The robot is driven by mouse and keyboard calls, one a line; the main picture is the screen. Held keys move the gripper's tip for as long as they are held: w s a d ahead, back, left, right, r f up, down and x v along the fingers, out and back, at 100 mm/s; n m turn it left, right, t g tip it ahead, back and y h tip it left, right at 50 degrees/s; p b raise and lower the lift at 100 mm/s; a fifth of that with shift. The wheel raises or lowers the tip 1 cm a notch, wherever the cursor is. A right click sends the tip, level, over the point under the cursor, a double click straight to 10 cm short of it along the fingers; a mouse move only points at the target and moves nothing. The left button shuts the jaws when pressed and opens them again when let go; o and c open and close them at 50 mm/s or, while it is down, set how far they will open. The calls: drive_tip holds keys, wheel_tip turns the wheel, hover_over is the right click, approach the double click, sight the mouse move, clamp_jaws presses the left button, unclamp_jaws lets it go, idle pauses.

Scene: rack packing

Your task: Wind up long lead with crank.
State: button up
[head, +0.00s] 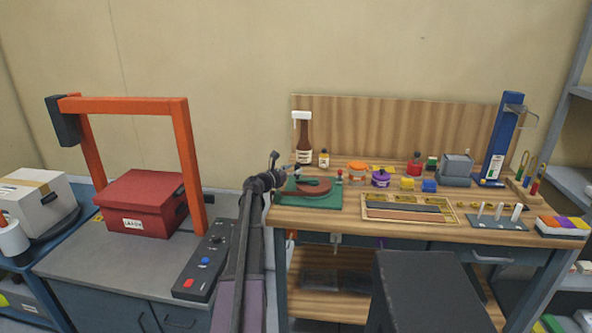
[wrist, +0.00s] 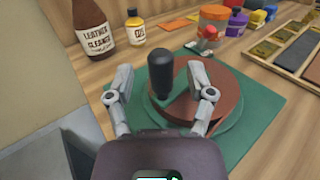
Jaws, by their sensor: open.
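A brown disc-shaped reel (wrist: 222,82) lies on a round green base over a green mat (wrist: 262,118); the reel also shows in the head view (head: 316,188). A black upright crank knob (wrist: 160,70) stands at the reel's left side. My gripper (wrist: 162,84) is open, with one finger left of the knob and one right of it. Space shows between the knob and each finger. In the head view my gripper (head: 274,168) is at the bench's left end, by the reel. I cannot make out a separate loose length of lead; the knob and fingers hide part of the reel.
A wooden tray (wrist: 285,45) lies to the right.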

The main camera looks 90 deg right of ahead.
drive_tip(key=v, duration=1)
drive_tip(key=shift+w+a+f+b, duration=0.35)
drive_tip(key=shift+w+a, duration=0.15)
drive_tip(key=shift+w, duration=0.05)
idle(0.4)
drive_tip(key=shift+s+d, duration=0.1)
drive_tip(key=x, duration=1.3)
drive_tip(key=shift+s+d, duration=0.15)
drive_tip(key=shift+s, duration=0.15)
clamp_jaws()
